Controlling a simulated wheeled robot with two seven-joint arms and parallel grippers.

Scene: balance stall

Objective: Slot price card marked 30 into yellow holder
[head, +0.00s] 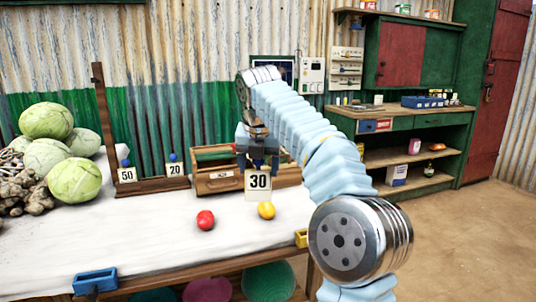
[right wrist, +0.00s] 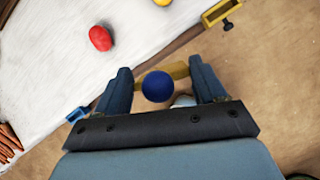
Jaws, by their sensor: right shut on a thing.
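The price card marked 30 (head: 258,182) hangs upright below my right gripper (head: 258,163), its number facing the head camera. The right gripper is shut on the card's top; in the right wrist view the card's blue knob (right wrist: 157,86) sits between the fingers, with the tan card edge (right wrist: 178,70) behind it. The yellow holder (head: 301,238) is on the table's front edge, lower right of the card and apart from it. It also shows at the top of the right wrist view (right wrist: 221,12). My arm partly covers its right side in the head view. My left gripper is out of view.
A red ball-like item (head: 205,220) and a yellow one (head: 266,210) lie on the white tabletop (head: 150,235). A blue holder (head: 95,281) is on the front edge at left. Cards 50 (head: 127,175) and 20 (head: 175,169) stand behind. Cabbages (head: 75,181) fill the left.

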